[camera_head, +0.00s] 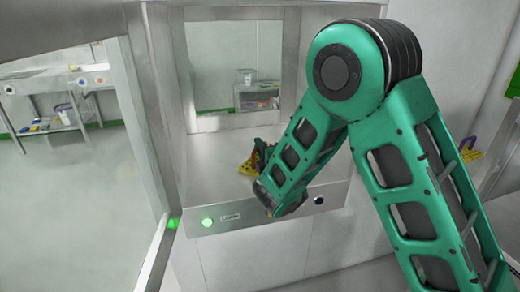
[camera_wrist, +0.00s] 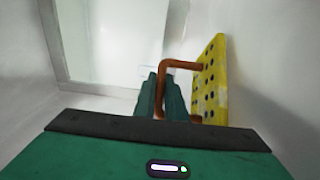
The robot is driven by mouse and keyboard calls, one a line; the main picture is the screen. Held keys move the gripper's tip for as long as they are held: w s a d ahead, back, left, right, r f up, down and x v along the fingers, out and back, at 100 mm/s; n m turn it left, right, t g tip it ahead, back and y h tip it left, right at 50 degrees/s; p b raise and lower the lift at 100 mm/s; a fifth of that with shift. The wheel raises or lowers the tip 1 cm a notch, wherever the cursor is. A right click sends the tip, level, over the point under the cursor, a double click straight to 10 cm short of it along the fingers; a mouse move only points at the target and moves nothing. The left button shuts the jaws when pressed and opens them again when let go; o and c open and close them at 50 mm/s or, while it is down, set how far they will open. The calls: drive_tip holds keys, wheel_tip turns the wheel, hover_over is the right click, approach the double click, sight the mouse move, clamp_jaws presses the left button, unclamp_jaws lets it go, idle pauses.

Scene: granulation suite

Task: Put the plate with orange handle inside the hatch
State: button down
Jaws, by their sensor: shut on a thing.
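The yellow perforated plate (camera_head: 247,166) shows in the head view inside the hatch (camera_head: 205,172), just above its floor. In the wrist view, the plate (camera_wrist: 211,84) stands upright to the right of the fingers, with its orange handle (camera_wrist: 182,64) reaching left to them. My gripper (camera_wrist: 162,85) is shut on the orange handle. In the head view, my gripper (camera_head: 263,150) is inside the hatch, mostly hidden behind my green arm. Whether the plate's lower edge touches the hatch floor cannot be told.
The hatch's glass door (camera_head: 150,130) stands open at left. A window (camera_head: 237,65) closes the back, with shelves and a tub beyond. A green light (camera_head: 207,222) and dark button (camera_head: 319,200) sit on the front sill. Another yellow plate with a purple handle (camera_head: 468,148) is at right.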

drive_tip(key=c, duration=2.2)
unclamp_jaws()
drive_tip(key=shift+f, duration=0.1)
drive_tip(key=o, duration=0.4)
drive_tip(key=shift+s, duration=0.1)
drive_tip(key=v, duration=0.5)
drive_tip(key=shift+s+d, duration=0.1)
drive_tip(key=shift+s, duration=0.25)
drive_tip(key=shift+s+d, duration=0.3)
drive_tip(key=shift+s, duration=0.4)
drive_tip(key=shift+s+d, duration=0.15)
drive_tip(key=shift+s, duration=0.6)
drive_tip(key=shift+s+d+f, duration=0.15)
drive_tip(key=shift+s+f, duration=0.05)
drive_tip(key=shift+s, duration=0.15)
drive_tip(key=shift+s+d+f, duration=0.15)
drive_tip(key=shift+s+d, duration=0.05)
drive_tip(key=shift+s, duration=0.2)
drive_tip(key=shift+s+d+r, duration=0.2)
drive_tip(key=shift+s+r, duration=0.3)
drive_tip(key=shift+s, duration=0.15)
